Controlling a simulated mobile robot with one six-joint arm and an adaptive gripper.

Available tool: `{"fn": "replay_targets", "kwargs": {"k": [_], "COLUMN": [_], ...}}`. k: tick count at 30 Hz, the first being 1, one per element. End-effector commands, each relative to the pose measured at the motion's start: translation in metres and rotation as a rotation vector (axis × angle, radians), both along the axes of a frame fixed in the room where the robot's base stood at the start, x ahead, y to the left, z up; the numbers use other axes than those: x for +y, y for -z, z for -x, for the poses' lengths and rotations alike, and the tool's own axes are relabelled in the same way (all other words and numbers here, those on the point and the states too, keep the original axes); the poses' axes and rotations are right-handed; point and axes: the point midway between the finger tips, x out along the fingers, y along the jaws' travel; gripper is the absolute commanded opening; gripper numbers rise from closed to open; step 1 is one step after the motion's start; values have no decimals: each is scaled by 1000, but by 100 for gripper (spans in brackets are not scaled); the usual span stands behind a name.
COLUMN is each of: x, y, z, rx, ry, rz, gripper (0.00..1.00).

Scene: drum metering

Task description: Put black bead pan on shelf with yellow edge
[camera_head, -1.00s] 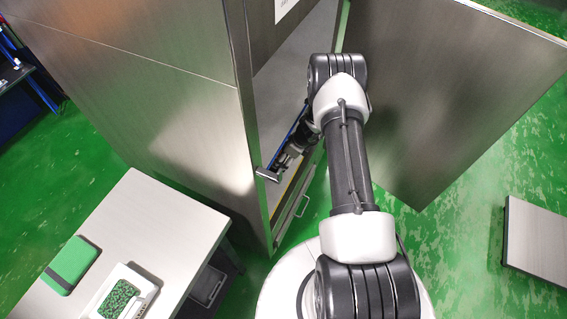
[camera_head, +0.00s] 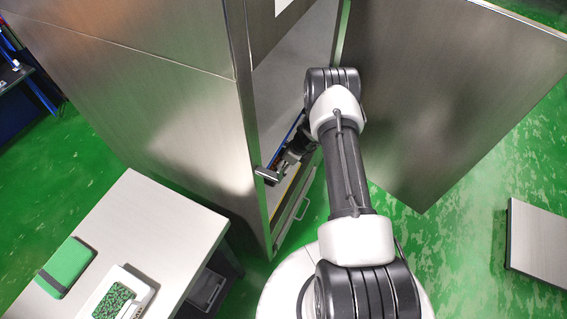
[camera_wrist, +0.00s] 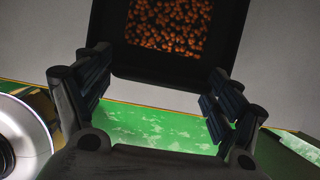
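The black bead pan (camera_wrist: 172,62) holds orange-brown beads and shows at the top of the wrist view. It appears to lie on a grey surface (camera_wrist: 45,45), with a thin yellow edge crossing below it. My gripper (camera_wrist: 161,78) is open, its two dark fingers spread apart near the pan's near side; I cannot tell whether they touch it. In the head view my gripper (camera_head: 287,162) reaches into the open steel cabinet, mostly hidden. The shelf with yellow edge (camera_head: 287,194) shows below a blue-edged shelf (camera_head: 292,131). The pan cannot be made out in the head view.
The cabinet door (camera_head: 440,100) stands open at right. A metal handle (camera_head: 268,175) sticks out near the cabinet's left edge. A table (camera_head: 150,225) at lower left bears a green box (camera_head: 66,264) and a white tray (camera_head: 87,301) with green beads. A low platform (camera_head: 537,240) stands right.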

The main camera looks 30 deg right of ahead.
Motion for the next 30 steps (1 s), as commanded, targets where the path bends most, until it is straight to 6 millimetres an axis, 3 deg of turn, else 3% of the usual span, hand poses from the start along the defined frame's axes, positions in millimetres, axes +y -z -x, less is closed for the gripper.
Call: {"fn": "replay_targets", "kwargs": {"k": [3, 16, 30], "x": [0, 0, -16], "y": [0, -4, -69], "z": [0, 0, 20], "rx": [0, 0, -1], "ry": [0, 0, 0], "rz": [0, 0, 0], "gripper": [96, 96, 96]}}
